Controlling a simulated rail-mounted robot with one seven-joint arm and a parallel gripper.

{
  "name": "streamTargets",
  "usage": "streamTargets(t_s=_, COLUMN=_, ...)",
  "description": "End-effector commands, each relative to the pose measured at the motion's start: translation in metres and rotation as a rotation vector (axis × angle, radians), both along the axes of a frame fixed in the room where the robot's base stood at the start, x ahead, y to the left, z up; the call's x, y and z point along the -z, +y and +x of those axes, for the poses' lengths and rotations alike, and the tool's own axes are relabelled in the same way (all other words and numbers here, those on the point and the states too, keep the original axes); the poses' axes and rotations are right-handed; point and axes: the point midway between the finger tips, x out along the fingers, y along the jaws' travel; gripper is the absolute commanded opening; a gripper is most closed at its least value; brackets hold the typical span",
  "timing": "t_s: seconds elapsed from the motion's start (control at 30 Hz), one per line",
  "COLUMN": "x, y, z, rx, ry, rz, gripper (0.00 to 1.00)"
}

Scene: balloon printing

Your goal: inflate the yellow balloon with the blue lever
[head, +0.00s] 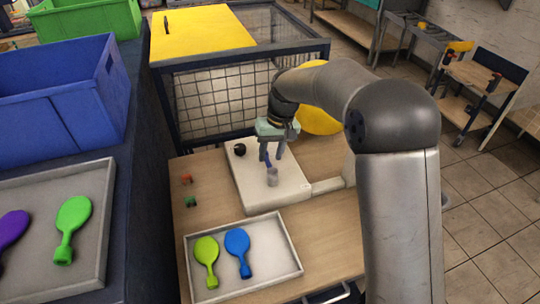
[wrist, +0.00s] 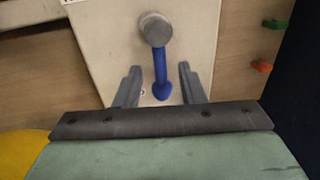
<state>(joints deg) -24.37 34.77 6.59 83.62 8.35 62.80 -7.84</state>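The blue lever (wrist: 160,72) runs from a grey round pivot (wrist: 155,27) on the pale machine plate (wrist: 95,45). In the head view the lever (head: 266,159) and the grey post (head: 272,177) show below my gripper (head: 273,157). In the wrist view my gripper (wrist: 159,70) is open, with one finger on each side of the lever and a gap on both sides. A large, rounded yellow balloon (head: 322,118) shows behind my arm, partly hidden. A yellow edge (wrist: 18,155) also shows at the wrist view's lower left.
A black knob (head: 239,149) sits on the plate. Red (head: 186,179) and green (head: 191,201) buttons are left of it. A tray (head: 270,289) with flat lime and blue balloons lies in front. A blue crate (head: 60,110) and another balloon tray (head: 100,225) stand left.

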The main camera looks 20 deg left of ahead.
Motion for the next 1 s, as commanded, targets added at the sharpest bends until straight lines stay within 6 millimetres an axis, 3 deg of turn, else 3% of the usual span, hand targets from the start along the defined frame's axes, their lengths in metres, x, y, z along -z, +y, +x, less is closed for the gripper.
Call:
streamTargets(t_s=0.2, x=0.017, y=0.002, z=-0.002, rx=0.001, ry=0.000, rz=-0.001, gripper=0.36)
streamTargets(t_s=0.47, x=0.019, y=0.003, z=-0.002, rx=0.001, ry=0.000, rz=-0.001, gripper=0.36)
streamTargets(t_s=0.5, x=0.019, y=0.003, z=-0.002, rx=0.001, ry=0.000, rz=-0.001, gripper=0.33)
streamTargets(t_s=0.63, x=0.018, y=0.003, z=-0.002, rx=0.001, ry=0.000, rz=-0.001, gripper=0.00)
streamTargets(t_s=1.0, x=0.019, y=-0.010, z=0.005, rx=0.055, ry=-0.001, rz=-0.001, gripper=0.00)
